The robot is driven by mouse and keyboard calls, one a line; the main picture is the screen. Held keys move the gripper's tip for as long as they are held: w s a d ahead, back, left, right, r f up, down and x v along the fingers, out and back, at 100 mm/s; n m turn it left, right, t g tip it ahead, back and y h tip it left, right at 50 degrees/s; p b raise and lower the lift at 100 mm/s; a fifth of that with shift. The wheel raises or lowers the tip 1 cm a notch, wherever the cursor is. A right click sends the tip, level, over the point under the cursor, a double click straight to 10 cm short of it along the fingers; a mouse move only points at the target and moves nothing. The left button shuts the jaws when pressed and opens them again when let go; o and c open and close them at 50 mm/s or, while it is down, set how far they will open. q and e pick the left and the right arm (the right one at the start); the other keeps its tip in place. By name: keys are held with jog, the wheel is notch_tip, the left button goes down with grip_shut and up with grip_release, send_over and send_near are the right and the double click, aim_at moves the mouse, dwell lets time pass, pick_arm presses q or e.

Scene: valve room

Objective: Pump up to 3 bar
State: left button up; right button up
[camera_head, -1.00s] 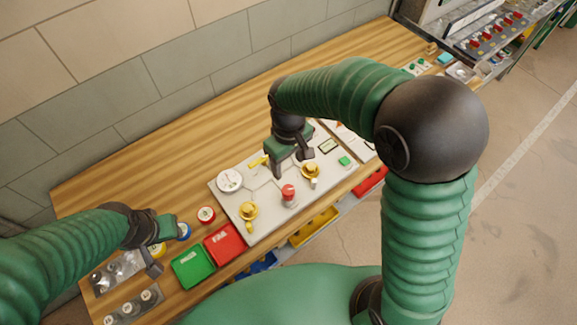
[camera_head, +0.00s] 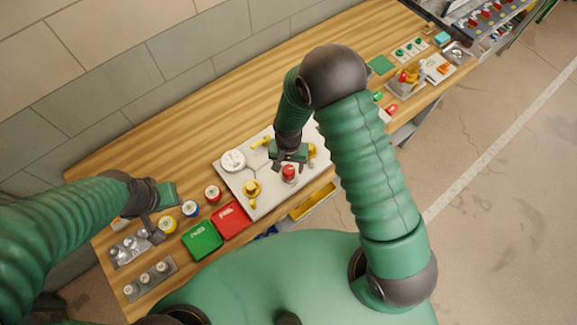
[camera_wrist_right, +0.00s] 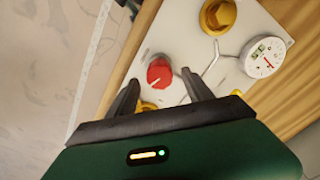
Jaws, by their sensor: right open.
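A pale panel (camera_head: 229,188) lies on the wooden bench and carries a red knob (camera_head: 289,173), a white round gauge (camera_head: 233,160), a yellow valve (camera_head: 252,188) and a yellow lever (camera_head: 261,142). Another yellow part (camera_head: 312,151) is partly hidden by my right gripper (camera_head: 288,161), which is open just behind the red knob. In the right wrist view the red knob (camera_wrist_right: 160,73) appears between the two fingertips; contact cannot be told. The gauge (camera_wrist_right: 263,57) shows a red needle there, its numbers too small to read. My left gripper (camera_head: 160,212) hangs over the bench's left part.
Green (camera_head: 202,239) and red (camera_head: 231,219) trays sit left of the panel, beside several round coloured items. Grey racks with knobs (camera_head: 150,280) lie at the near left. A yellow bin (camera_head: 312,202) sits below the bench edge. Bare wood lies behind the panel.

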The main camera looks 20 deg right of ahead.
aim_at(288, 169)
jog(key=shift+f, duration=1.6)
jog(key=shift+c, duration=0.2)
grip_shut()
jog(key=shift+f+n+b, duration=0.15)
jog(key=shift+n+b, duration=0.25)
jog(key=shift+n, duration=0.3)
jog(key=shift+n+b, duration=0.35)
jog(key=shift+n, duration=0.75)
jog(key=shift+r, duration=0.2)
jog(key=shift+o, duration=0.2)
grip_release()
